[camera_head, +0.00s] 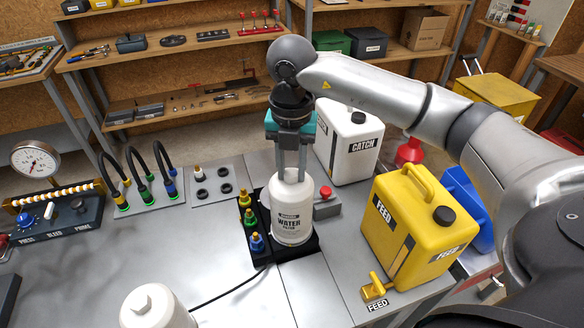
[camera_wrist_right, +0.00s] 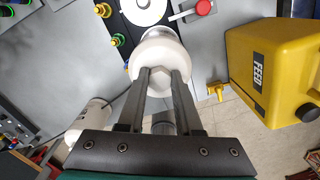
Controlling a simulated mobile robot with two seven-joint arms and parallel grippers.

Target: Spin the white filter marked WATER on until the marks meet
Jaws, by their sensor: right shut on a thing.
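The white filter marked WATER (camera_head: 291,212) stands upright on the black base (camera_head: 298,247) at the middle of the bench. My right gripper (camera_head: 290,175) comes down from above and is shut on the top of this filter. In the right wrist view the fingers of my right gripper (camera_wrist_right: 162,72) close on the nut-like top of the white filter (camera_wrist_right: 160,46). The marks that are to meet cannot be made out. My left gripper is in neither view.
A yellow FEED can (camera_head: 412,228) and a white CATCH can (camera_head: 349,145) stand right of the filter. Blue, green and yellow fittings (camera_head: 250,222) sit close on its left. Another white canister (camera_head: 156,308) is at the front left. A red button (camera_head: 325,191) is just behind right.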

